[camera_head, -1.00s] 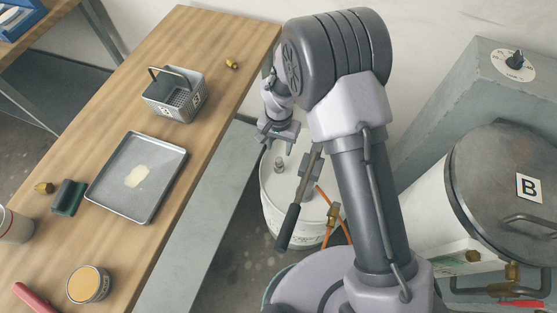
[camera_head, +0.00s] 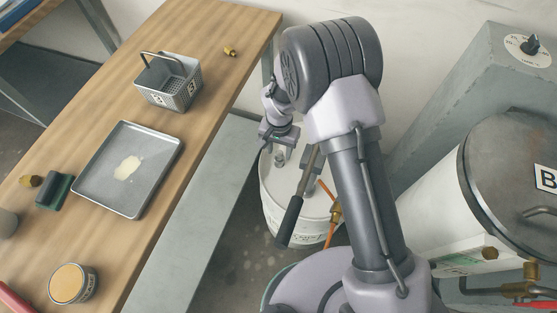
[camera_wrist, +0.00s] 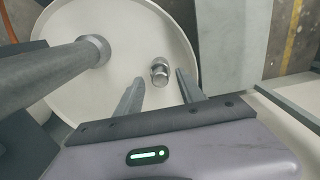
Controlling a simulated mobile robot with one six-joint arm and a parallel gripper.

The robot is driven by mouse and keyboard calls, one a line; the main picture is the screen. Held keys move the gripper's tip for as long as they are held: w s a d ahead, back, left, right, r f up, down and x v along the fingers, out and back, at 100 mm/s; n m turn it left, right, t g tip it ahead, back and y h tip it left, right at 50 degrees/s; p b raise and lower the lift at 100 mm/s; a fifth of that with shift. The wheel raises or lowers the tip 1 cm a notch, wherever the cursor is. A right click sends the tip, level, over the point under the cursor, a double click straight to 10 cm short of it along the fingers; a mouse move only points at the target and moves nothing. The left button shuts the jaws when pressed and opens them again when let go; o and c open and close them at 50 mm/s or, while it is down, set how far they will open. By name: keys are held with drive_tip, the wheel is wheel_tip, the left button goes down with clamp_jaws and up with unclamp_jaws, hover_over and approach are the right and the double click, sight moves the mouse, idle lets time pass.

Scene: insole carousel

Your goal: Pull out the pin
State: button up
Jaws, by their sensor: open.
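A short, round metal pin (camera_wrist: 159,71) stands up from the white lid of a drum (camera_wrist: 125,25) in the wrist view. In the head view the pin (camera_head: 280,157) shows just below my gripper (camera_head: 279,142), on the white drum (camera_head: 305,222). In the wrist view my gripper (camera_wrist: 160,80) is open and empty. Its two fingers point toward the pin, one to each side of it in the picture. I cannot tell whether the tips are down at the pin's height. No contact shows.
A pump lever with a black grip (camera_head: 288,222) rises from the drum beside the pin. An orange hose (camera_head: 329,190) runs nearby. A wooden bench (camera_head: 205,125) with a tray (camera_head: 82,180) and basket (camera_head: 187,93) stands left. A lidded vessel (camera_head: 515,170) stands right.

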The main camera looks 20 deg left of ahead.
sight(279, 153)
drive_tip(key=shift+f+b, duration=0.3)
drive_tip(key=shift+f, duration=0.55)
drive_tip(key=shift+r, duration=0.1)
idle(0.5)
clamp_jaws()
idle(1.0)
drive_tip(key=shift+r, duration=0.15)
idle(0.3)
drive_tip(key=shift+r+p, duration=1.75)
drive_tip(key=shift+r, duration=1.1)
drive_tip(key=shift+r, duration=0.1)
wheel_tip(279, 153, up, 7)
drive_tip(key=p, duration=0.4)
